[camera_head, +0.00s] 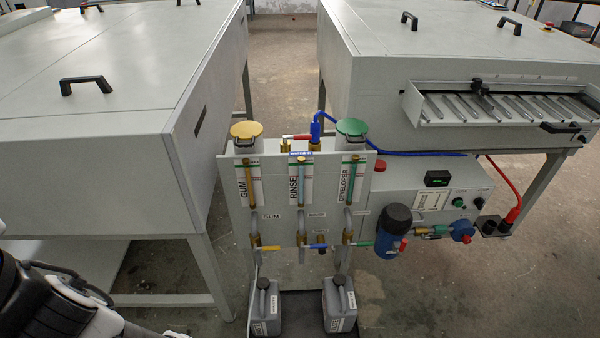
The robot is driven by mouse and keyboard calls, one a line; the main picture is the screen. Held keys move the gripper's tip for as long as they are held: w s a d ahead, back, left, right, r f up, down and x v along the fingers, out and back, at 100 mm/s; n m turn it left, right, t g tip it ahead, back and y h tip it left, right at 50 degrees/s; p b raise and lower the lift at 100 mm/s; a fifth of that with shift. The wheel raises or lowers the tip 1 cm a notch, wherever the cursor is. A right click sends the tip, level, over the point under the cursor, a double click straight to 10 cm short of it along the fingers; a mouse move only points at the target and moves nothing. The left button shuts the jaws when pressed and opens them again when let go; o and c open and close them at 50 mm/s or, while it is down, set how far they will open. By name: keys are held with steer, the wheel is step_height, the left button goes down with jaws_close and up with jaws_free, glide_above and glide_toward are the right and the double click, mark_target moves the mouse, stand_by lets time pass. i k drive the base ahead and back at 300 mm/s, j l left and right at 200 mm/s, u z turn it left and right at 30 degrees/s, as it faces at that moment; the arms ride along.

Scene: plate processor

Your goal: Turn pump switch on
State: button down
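A grey control box (388,188) is right of the center panel, under the right-hand machine. Its front has a small dark display (437,179) with green digits, a white label (431,201), a green round control (457,202) and a black round control (479,203) at the right. The labels are too small to read, so I cannot tell which control is the pump switch or how it is set. Part of my arm shows at the lower left, far from the box. My gripper is not in view.
The white panel (285,218) carries GUM, RINSE and DEVELOPER tubes and colored valves. A blue filter (392,232), a blue fitting (462,231) and a red hose (507,180) are near the box. Two grey canisters (266,310) (340,304) stand below. Floor is clear at lower right.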

mark_target(479, 201)
steer(key=z, duration=1.25)
steer(key=i, duration=0.5)
steer(key=i+l, duration=0.15)
steer(key=i, duration=0.35)
steer(key=j+u, duration=0.05)
